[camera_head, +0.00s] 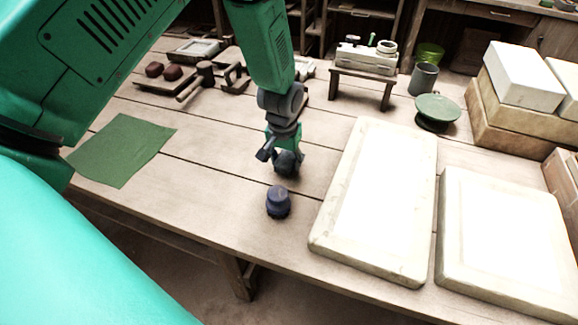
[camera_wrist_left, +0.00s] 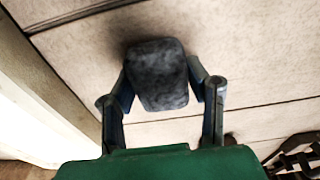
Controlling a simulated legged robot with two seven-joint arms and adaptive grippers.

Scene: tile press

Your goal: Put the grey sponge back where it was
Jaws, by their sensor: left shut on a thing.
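My left gripper (camera_head: 280,158) is over the middle of the wooden table, left of the pale slabs. It is shut on the grey sponge (camera_head: 287,163), a dark grey rounded block. In the left wrist view the sponge (camera_wrist_left: 157,75) sits between the two fingers (camera_wrist_left: 160,88), with table planks behind it. I cannot tell whether the sponge touches the table. My right gripper is not in view.
A small dark blue pot (camera_head: 278,203) stands just in front of the gripper. Two pale slabs (camera_head: 322,237) (camera_head: 455,262) lie to the right. A green cloth (camera_head: 122,150) lies at left. A green dish (camera_head: 437,110), a mug (camera_head: 423,78) and a small stand (camera_head: 362,78) are at the back.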

